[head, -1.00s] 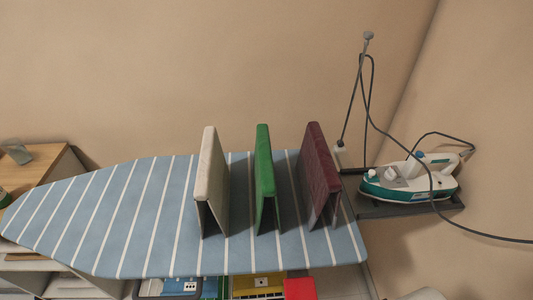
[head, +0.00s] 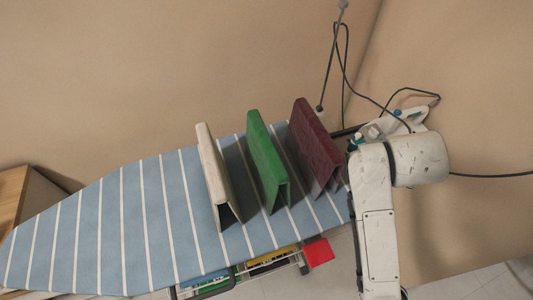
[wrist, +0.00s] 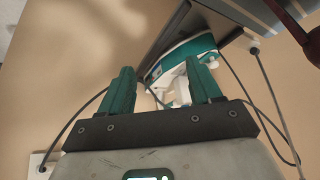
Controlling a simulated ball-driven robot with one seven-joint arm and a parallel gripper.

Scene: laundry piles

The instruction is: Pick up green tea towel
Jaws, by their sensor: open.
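The green tea towel (head: 268,160) stands folded like a tent on the blue striped ironing board (head: 140,210). It is between a cream folded cloth (head: 215,175) on its left and a maroon folded cloth (head: 316,148) on its right, with gaps on both sides. My arm shows at the right of the head view, but the fingers are not visible there. In the wrist view my gripper (wrist: 163,88) is open and empty, its green fingers apart. The green towel cannot be made out in the wrist view.
A white and teal iron (wrist: 182,55) on its rest lies beyond my fingers; my arm partly hides it in the head view. Dark cables hang near it along the wall. A red item (head: 319,252) sticks out below the board's front edge.

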